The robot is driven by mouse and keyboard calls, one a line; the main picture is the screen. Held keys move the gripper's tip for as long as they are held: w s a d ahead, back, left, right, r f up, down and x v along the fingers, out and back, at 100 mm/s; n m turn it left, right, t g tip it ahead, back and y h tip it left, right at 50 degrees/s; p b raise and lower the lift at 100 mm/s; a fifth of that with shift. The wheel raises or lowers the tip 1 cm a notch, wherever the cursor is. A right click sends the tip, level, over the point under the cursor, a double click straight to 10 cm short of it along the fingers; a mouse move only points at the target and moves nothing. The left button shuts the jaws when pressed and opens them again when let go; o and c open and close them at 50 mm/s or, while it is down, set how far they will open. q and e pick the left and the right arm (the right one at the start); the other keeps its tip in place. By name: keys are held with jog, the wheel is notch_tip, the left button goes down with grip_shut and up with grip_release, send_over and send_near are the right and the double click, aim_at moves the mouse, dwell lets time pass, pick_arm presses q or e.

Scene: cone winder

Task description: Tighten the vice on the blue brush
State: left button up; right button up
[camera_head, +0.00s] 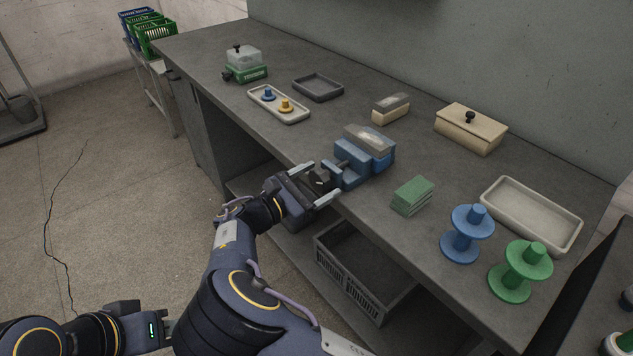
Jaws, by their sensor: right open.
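The blue vice (350,161) stands at the front edge of the grey workbench. The blue brush (381,160), with a pale grey top, sits at the vice, seemingly between its jaws; I cannot tell how tightly it is held. My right gripper (326,182) is open at the bench edge, just in front of the vice. Its fingers point at the vice's near end, where the handle is hidden or too small to make out. I cannot tell whether they touch it. My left gripper (165,331) is low at the bottom left, away from the bench; its fingers are unclear.
A green pad stack (412,196), blue spool (466,234) and green spool (520,271) stand right of the vice. A cream brush (390,108), lidded box (470,130) and empty tray (531,215) lie behind. A tray with pegs (278,104) is left. A crate (364,274) sits below.

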jog(key=v, duration=0.7)
jog(key=shift+s+a, duration=0.25)
jog(key=shift+a, duration=0.05)
